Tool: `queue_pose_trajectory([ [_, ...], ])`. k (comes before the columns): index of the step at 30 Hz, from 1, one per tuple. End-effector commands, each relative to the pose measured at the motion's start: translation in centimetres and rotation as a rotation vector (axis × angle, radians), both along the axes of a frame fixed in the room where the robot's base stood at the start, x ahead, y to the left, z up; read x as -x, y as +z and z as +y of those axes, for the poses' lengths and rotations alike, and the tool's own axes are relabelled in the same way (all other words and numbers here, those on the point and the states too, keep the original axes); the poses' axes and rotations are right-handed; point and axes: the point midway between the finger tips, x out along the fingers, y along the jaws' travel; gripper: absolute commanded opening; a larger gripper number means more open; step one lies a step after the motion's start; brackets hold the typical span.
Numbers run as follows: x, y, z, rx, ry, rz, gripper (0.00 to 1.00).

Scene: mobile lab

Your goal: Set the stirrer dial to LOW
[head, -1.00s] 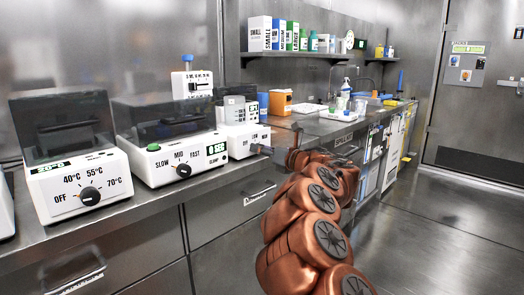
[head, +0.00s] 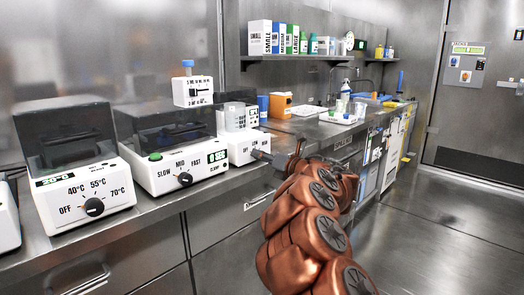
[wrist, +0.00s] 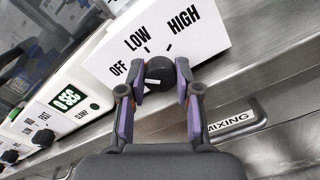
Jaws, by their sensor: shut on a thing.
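The stirrer (wrist: 207,44) is a white box whose sloped face reads OFF, LOW and HIGH. Its round black dial (wrist: 158,70) has a white pointer line on its left part, facing the OFF side rather than the LOW tick. My gripper (wrist: 160,88) is shut on the dial, with one purple-padded finger on each side. In the head view the stirrer (head: 236,149) stands at the right end of the row of devices. My gripper (head: 266,155) reaches its front there, and the dial is hard to make out.
A device with a SLOW, MID, FAST dial (head: 160,178) stands left of the stirrer, and a temperature device (head: 75,215) further left. A drawer handle marked MIXING (wrist: 236,118) lies below the counter edge. The floor (head: 440,215) on the right is clear.

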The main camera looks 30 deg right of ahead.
Motion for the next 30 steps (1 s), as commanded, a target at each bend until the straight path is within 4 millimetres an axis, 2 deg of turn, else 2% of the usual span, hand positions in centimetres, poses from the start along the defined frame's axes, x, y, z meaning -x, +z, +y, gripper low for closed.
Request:
queue_pose_trajectory([
  [1,-0.05,0.5,0.09,-0.044,0.002,0.013,0.0],
  [18,-0.02,0.36,0.03,-0.544,-0.001,0.13,0.0],
  [30,0.03,-0.02,-0.07,-0.738,-0.003,0.174,0.0],
])
